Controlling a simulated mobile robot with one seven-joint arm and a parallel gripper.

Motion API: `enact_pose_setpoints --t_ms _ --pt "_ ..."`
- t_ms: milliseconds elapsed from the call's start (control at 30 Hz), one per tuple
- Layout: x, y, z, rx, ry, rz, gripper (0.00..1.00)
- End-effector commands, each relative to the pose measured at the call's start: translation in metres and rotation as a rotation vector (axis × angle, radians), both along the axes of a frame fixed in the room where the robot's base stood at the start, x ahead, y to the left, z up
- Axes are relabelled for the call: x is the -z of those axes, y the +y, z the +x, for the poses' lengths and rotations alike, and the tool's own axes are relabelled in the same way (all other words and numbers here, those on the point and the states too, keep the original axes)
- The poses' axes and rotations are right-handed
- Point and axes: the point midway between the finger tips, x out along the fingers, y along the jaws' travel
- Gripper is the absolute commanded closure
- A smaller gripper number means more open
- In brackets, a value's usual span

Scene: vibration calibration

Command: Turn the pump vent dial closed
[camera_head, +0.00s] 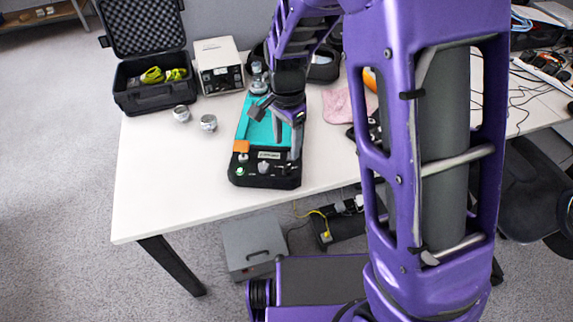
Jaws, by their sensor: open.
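A black pump unit (284,182) with a teal panel (243,122) lies near the front edge of the white table. Its front face carries a small orange block (241,146), a pale label, a whitish knob (263,167) and a small green-and-white knob (240,171). I cannot tell which knob is the vent dial or how it is turned. My gripper (279,127) is open above the teal panel, pointing down, behind and to the right of the knobs. It hides part of the panel. No object shows between its fingers.
Two metal cylinders (208,123) stand on the table (150,170) left of the unit. Behind are an open black case (135,98) and a white instrument box (216,63). A pink cloth (337,107) lies to the right. The table's front left is clear.

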Motion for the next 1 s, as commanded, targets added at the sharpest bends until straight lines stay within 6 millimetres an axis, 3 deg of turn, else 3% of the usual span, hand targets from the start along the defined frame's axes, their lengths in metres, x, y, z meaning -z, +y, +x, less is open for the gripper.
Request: enact_pose_setpoints --t_ms 33,200,400,833,1000 --pt "0.015 0.0 -0.001 0.0 0.005 -0.002 0.38" --pt "0.049 -0.001 0.0 0.0 0.004 -0.002 0.38" --pt "0.075 0.0 0.0 0.0 0.001 0.0 0.38" --pt "0.084 0.0 0.0 -0.001 -0.001 -0.001 0.38" --pt "0.084 0.0 0.0 -0.001 -0.001 0.0 0.68"
